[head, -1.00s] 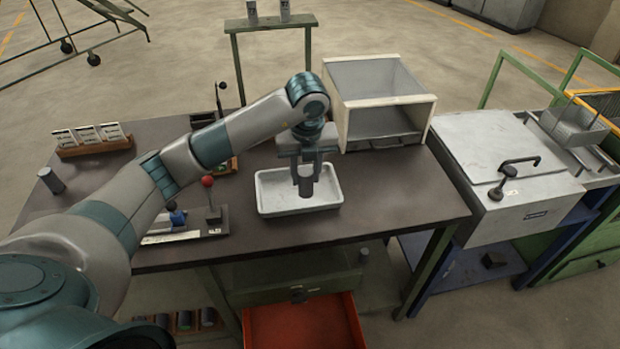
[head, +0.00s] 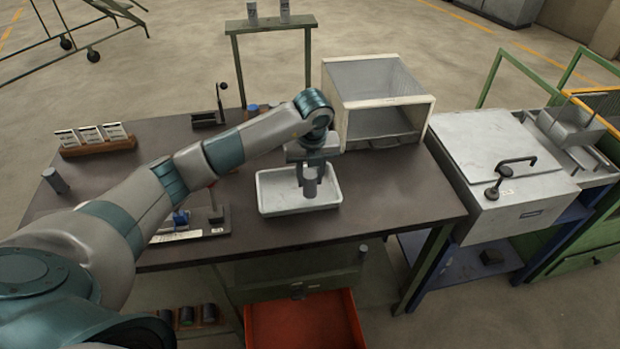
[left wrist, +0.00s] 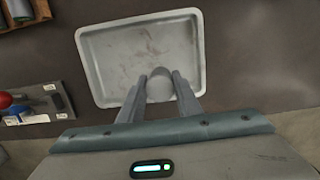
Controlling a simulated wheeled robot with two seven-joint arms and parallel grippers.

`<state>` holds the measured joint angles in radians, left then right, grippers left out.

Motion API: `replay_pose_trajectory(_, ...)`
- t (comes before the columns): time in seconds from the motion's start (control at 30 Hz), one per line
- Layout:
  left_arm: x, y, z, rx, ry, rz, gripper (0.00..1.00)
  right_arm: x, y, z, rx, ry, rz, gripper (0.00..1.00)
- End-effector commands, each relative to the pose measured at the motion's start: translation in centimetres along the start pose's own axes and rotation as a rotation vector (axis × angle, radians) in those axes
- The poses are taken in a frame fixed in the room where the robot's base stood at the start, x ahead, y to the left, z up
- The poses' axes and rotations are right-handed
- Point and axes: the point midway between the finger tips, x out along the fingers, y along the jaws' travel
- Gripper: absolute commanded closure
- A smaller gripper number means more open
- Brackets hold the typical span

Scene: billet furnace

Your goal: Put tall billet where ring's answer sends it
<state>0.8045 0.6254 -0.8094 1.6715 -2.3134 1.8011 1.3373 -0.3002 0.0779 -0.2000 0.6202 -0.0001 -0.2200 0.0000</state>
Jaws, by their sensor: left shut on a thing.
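My left gripper (head: 310,172) points down over the white tray (head: 268,209) on the dark bench. It is shut on a grey cylindrical billet (head: 311,188), held upright. In the left wrist view the billet's round top (left wrist: 159,86) sits between the two fingers, over the near part of the tray (left wrist: 110,55). The tray looks otherwise empty. I cannot tell whether the billet's lower end touches the tray floor. Another grey cylinder (head: 55,180) stands at the bench's left end. No ring can be made out. My right gripper is not in view.
An open-fronted box (head: 428,101) stands behind the tray, and a lidded metal unit (head: 500,150) is at right. A card rack (head: 98,147) and lever devices (head: 215,215) are at left. A red bin (head: 305,325) sits below. The bench right of the tray is clear.

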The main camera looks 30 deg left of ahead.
Motion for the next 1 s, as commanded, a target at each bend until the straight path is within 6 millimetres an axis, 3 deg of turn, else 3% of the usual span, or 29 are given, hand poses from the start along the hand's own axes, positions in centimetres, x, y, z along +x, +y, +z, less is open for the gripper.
replay_pose_trajectory(0.13,1.1,-0.1,-0.2,-0.001,0.0,-0.002,1.0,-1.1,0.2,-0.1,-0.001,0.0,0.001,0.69)
replay_pose_trajectory(0.6,2.0,-0.1,-0.2,-0.001,-0.002,-0.003,1.0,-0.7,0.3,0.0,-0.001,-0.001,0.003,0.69)
replay_pose_trajectory(0.63,2.1,0.0,-0.3,0.0,0.0,-0.001,0.67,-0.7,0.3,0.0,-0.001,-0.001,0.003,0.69)
replay_pose_trajectory(0.7,2.0,0.0,-0.3,0.0,0.0,-0.001,0.51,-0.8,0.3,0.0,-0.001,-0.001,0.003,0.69)
replay_pose_trajectory(1.0,2.0,0.0,-0.3,0.0,0.0,-0.001,0.51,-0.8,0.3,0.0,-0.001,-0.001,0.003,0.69)
